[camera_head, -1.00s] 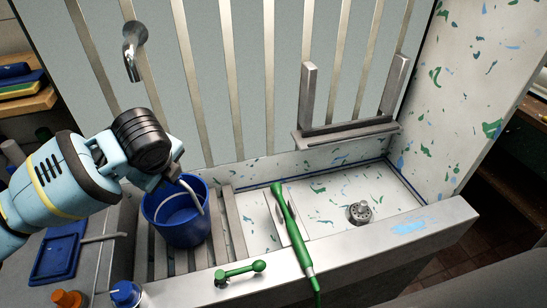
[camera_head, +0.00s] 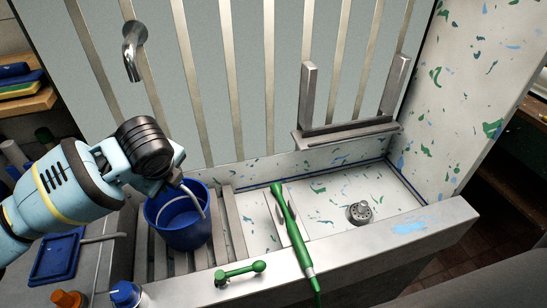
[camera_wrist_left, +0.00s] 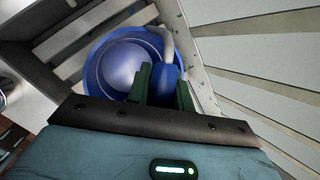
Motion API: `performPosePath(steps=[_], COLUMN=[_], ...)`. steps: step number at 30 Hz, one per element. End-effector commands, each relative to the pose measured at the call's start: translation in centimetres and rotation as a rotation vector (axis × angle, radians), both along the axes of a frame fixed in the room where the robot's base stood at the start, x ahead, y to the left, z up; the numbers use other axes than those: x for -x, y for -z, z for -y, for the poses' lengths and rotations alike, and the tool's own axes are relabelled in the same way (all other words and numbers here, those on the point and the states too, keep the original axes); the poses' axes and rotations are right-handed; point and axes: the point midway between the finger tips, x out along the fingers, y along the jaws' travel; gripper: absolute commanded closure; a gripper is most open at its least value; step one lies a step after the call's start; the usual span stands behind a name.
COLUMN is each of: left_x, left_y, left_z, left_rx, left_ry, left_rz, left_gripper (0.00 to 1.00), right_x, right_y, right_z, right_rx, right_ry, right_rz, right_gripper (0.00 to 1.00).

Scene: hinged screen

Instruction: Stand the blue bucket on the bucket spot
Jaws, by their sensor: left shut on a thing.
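The blue bucket (camera_head: 180,229) stands upright at the left end of the trough, over the slatted rack (camera_head: 232,222). Its pale handle (camera_head: 195,196) is raised. My left gripper (camera_wrist_left: 163,88) is shut on the handle's blue grip, seen in the left wrist view between green fingers. The bucket (camera_wrist_left: 103,75) shows below them, with a round bluish shape inside. In the head view the left fingertips are mostly hidden behind my wrist. I cannot tell whether the bucket rests on the slats or hangs just above. No marked bucket spot can be told apart. My right gripper is not in view.
A green wand (camera_head: 295,235) lies across the trough's front rim beside a green lever (camera_head: 240,272). A drain (camera_head: 359,212) is in the right basin. A metal tap (camera_head: 132,48) juts out at the upper left. A blue tray (camera_head: 57,257) and bottles (camera_head: 125,293) stand at the left.

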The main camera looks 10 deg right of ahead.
Motion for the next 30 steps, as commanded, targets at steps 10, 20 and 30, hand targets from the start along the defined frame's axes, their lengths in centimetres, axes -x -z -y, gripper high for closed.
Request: performPosePath(steps=[10, 20, 30], left_x=[0.0, 0.0, 1.5], left_y=[0.4, 0.4, -2.7], left_z=[0.0, 0.0, 0.4], left_rx=[0.0, 0.0, 0.002], left_ry=[0.0, 0.0, 0.003], left_rz=[0.001, 0.0, 0.004], left_gripper=[0.66, 0.53, 0.53], right_x=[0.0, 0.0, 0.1], right_y=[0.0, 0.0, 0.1], right_z=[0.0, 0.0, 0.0], right_rx=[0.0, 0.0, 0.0], right_ry=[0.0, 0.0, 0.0], right_rz=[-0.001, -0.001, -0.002], right_gripper=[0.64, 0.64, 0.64])
